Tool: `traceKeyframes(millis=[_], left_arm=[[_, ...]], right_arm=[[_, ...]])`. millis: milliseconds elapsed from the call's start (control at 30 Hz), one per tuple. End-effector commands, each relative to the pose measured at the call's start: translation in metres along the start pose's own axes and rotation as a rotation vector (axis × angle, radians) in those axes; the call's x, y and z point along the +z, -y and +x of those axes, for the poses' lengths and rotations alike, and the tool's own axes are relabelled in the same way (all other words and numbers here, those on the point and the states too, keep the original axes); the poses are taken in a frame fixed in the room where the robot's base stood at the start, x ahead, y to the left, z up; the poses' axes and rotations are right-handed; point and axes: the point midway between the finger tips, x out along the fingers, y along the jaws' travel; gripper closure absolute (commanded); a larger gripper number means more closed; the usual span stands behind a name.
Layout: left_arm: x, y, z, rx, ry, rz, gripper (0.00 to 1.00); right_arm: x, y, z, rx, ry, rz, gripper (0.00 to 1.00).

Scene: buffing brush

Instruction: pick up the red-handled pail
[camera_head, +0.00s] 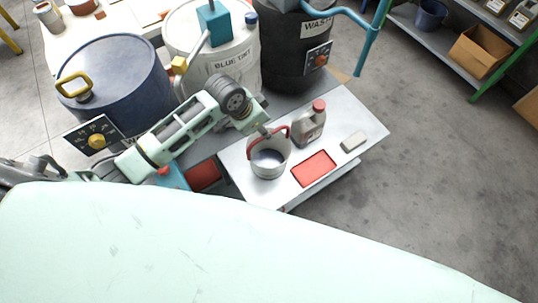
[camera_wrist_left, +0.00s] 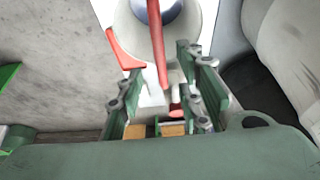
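The pail (camera_head: 268,164) is a light grey bucket with a red arched handle (camera_head: 253,143). It stands upright on the white table in the head view. My left gripper (camera_head: 266,132) is just above the pail's rim, close to the handle. In the left wrist view, my left gripper (camera_wrist_left: 164,88) has its two green fingers spread apart. The red handle (camera_wrist_left: 156,40) runs down toward the gap between them, with the pail (camera_wrist_left: 205,12) beyond. Whether a finger touches the handle is not clear. My right gripper is not in view.
A blue drum (camera_head: 125,85), a white drum (camera_head: 235,55) and a black waste drum (camera_head: 283,50) stand behind.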

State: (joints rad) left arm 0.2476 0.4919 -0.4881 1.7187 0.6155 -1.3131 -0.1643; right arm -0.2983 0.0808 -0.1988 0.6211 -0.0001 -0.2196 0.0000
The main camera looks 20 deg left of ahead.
Motion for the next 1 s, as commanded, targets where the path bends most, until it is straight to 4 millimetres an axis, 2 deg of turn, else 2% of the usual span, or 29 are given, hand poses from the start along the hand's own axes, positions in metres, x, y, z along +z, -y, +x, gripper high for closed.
traceKeyframes(millis=[433,767,1000], left_arm=[[0.001,0.002,0.052,-0.002,-0.001,-0.002,0.67],[0.001,0.001,0.060,-0.003,-0.002,0.000,0.67],[0.002,0.002,0.059,-0.003,-0.002,0.000,0.86]], right_arm=[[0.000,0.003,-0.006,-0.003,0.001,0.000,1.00],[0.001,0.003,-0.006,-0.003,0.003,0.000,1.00],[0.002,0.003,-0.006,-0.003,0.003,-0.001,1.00]])
